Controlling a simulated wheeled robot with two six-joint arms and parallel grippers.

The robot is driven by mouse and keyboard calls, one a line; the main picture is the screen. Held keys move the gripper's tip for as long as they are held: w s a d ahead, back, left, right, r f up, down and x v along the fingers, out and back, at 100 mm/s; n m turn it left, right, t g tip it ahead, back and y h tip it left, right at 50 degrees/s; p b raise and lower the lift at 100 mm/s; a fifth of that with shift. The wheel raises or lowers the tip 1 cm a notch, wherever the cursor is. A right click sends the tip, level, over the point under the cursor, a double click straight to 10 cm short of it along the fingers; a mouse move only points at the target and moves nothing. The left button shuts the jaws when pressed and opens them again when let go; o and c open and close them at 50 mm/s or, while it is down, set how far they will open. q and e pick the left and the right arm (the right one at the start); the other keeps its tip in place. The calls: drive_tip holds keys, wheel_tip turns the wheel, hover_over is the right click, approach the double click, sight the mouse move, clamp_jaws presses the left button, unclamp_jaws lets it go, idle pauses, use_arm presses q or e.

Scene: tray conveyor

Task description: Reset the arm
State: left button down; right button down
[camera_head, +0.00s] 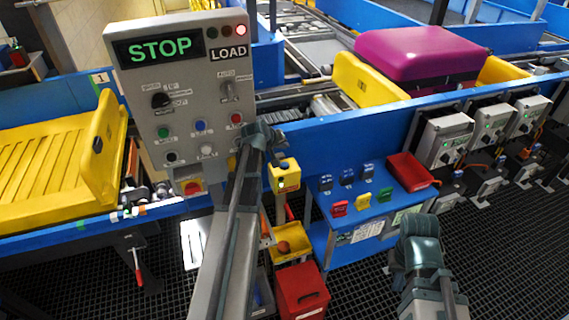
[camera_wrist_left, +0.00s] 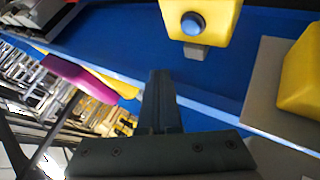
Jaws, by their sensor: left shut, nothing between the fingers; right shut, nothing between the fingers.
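My left arm (camera_head: 235,225) rises from the bottom to a bent joint in front of the control panel (camera_head: 182,75). My left gripper (camera_wrist_left: 161,85) is shut and empty in the left wrist view, in front of a blue surface. I cannot make out its fingers in the head view. My right arm (camera_head: 420,270) shows at the lower right in front of the dark grating floor. Its gripper fingers do not show.
The panel reads STOP and LOAD. A yellow tray (camera_head: 48,165) lies left. A magenta case (camera_head: 425,55) sits in another yellow tray (camera_head: 365,87) on the conveyor. A yellow box with a blue button (camera_wrist_left: 198,18) is near my left gripper. A blue stand (camera_head: 320,235) and red bin (camera_head: 300,292) are below.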

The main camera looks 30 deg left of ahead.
idle(0.4)
use_arm(q)
drive_tip(key=s+d+f+m+g+h, duration=0.1)
drive_tip(key=s+d+f+m+g, duration=0.15)
drive_tip(key=d, duration=0.55)
drive_tip(key=s+d+f+m+g+b, duration=0.1)
drive_tip(key=s+d+m, duration=0.15)
drive_tip(key=d, duration=0.55)
drive_tip(key=s+d+f+m+g+h, duration=0.1)
drive_tip(key=s+d+f, duration=0.15)
drive_tip(key=d, duration=0.45)
drive_tip(key=s+d+f+m+g+y, duration=0.1)
drive_tip(key=s+d+m+g, duration=0.1)
drive_tip(key=s+d, duration=0.5)
drive_tip(key=s+d+f+m+g+y, duration=0.1)
drive_tip(key=s+d+m, duration=0.4)
drive_tip(key=s, duration=0.6)
drive_tip(key=shift+s+d+f+g+y+b, duration=0.25)
drive_tip(key=shift+s+d+g+y+b, duration=0.3)
drive_tip(key=shift+d+g, duration=0.45)
drive_tip(key=shift+w+a, duration=0.1)
drive_tip(key=shift+w, duration=0.05)
